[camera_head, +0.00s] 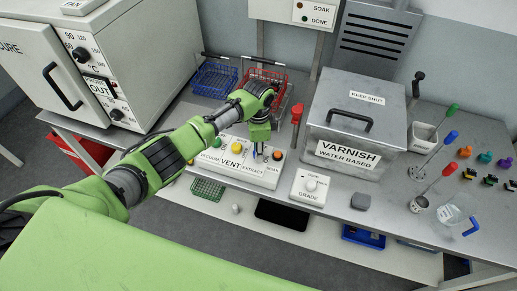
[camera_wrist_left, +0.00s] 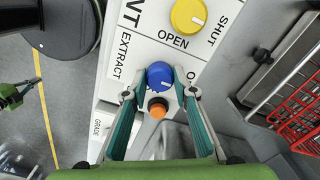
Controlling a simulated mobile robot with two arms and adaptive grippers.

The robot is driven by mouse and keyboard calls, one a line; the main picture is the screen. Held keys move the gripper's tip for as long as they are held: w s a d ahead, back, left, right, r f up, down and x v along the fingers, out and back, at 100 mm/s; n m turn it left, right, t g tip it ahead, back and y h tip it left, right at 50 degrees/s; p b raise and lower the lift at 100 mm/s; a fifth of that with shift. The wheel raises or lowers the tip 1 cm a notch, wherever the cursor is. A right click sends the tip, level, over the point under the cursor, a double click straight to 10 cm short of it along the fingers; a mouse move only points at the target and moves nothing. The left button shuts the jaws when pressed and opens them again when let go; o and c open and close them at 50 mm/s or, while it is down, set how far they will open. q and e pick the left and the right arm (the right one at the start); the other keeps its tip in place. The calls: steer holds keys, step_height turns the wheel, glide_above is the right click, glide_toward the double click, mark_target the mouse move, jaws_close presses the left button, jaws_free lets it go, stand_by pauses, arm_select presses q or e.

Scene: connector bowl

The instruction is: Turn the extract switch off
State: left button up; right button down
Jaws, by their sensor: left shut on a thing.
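The blue extract switch (camera_wrist_left: 160,75) is a round knob on the white control panel (camera_head: 225,157), beside the word EXTRACT. My left gripper (camera_head: 262,151) reaches down onto the panel from above. In the left wrist view the left gripper (camera_wrist_left: 159,92) has one finger on each side of the blue knob and is shut on it. The fingers hide part of the knob's sides and the panel print there. An orange knob (camera_wrist_left: 157,109) shows between the fingers, below the blue one.
The yellow vent knob (camera_wrist_left: 188,15) is beside the blue one. A red-handled tool (camera_head: 296,114) and the varnish tank (camera_head: 355,120) stand right of my gripper. A red wire basket (camera_head: 265,82) is behind it. A white grade dial box (camera_head: 310,187) is in front right.

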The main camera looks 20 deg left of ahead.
arm_select(q)
steer(key=shift+a, duration=0.1)
steer(key=o, duration=1.1)
steer(key=shift+r, duration=0.15)
steer(key=shift+r, duration=0.35)
step_height(320, 180, up, 11)
